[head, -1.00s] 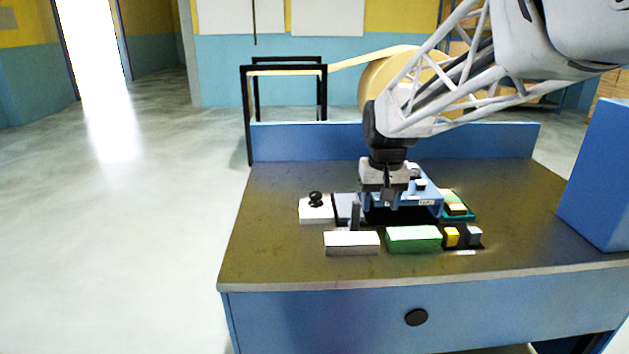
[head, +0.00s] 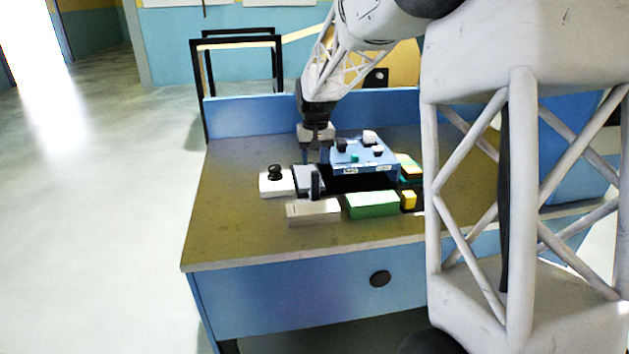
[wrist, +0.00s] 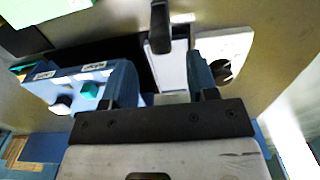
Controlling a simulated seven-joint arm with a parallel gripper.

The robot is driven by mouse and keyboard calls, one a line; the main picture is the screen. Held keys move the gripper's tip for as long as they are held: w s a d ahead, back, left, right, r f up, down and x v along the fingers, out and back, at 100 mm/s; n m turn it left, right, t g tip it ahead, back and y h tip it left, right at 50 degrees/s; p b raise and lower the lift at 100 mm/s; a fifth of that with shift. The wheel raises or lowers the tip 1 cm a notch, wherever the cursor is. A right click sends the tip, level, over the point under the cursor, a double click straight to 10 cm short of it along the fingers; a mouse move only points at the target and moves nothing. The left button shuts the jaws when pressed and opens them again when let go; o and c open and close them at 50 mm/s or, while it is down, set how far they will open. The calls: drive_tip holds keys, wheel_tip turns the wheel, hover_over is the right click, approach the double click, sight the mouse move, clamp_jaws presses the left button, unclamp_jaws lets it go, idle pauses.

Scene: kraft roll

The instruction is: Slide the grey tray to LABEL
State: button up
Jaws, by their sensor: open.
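The grey tray (head: 308,178) lies on the bench with a black upright handle (head: 315,184) at its front. It also shows in the wrist view (wrist: 170,68), with the handle (wrist: 160,28) at the top. My gripper (head: 316,158) is open and empty, above the rear of the tray, and the handle stands apart from it. In the wrist view my fingers (wrist: 162,86) sit on either side of the tray's near end; contact cannot be told. A blue raised shelf (head: 362,160) stands right of the tray over a dark bay. Its small labels are unreadable, so I cannot tell which place is LABEL.
A white block with a black knob (head: 277,185) is just left of the tray. A pale box (head: 313,211), a green box (head: 372,205) and a yellow block (head: 408,200) line the front. Small items stand on the shelf. The bench's left side is clear.

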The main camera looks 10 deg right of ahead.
sight(315, 180)
drive_tip(key=shift+f, duration=0.2)
idle(0.3)
drive_tip(key=shift+f, duration=3.75)
clamp_jaws()
